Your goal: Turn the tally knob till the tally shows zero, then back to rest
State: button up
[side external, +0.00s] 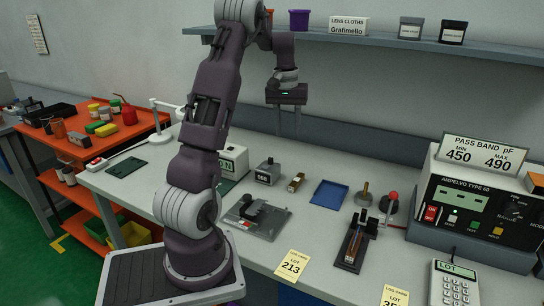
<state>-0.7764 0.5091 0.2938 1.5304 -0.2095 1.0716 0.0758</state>
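A small grey box (267,173) with a dark knob on top and a pale window on its front stands on the bench, left of the picture's middle. It looks like the tally, but its figures are too small to read. My gripper (288,133) hangs above the back of the bench, pointing down, up and to the right of this box. Its two thin fingers are apart with nothing between them. It touches nothing.
A brass-coloured block (296,182), a blue tray (328,194), a grey plate fixture (262,222) and a black fixture (354,245) stand nearby. A red-knobbed lever (391,202) and a large meter (480,205) are to the right. A shelf (390,42) runs along the wall.

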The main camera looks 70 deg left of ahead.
jog(key=n, duration=0.1)
send_over(271, 158)
jog(key=shift+g, duration=0.4)
notch_tip(271, 158, down, 5)
jog(key=shift+d+r, duration=0.1)
jog(key=shift+n, duration=0.3)
notch_tip(271, 158, down, 7)
jog(key=shift+s+f, duration=0.1)
jog(key=shift+f, duration=0.05)
grip_shut()
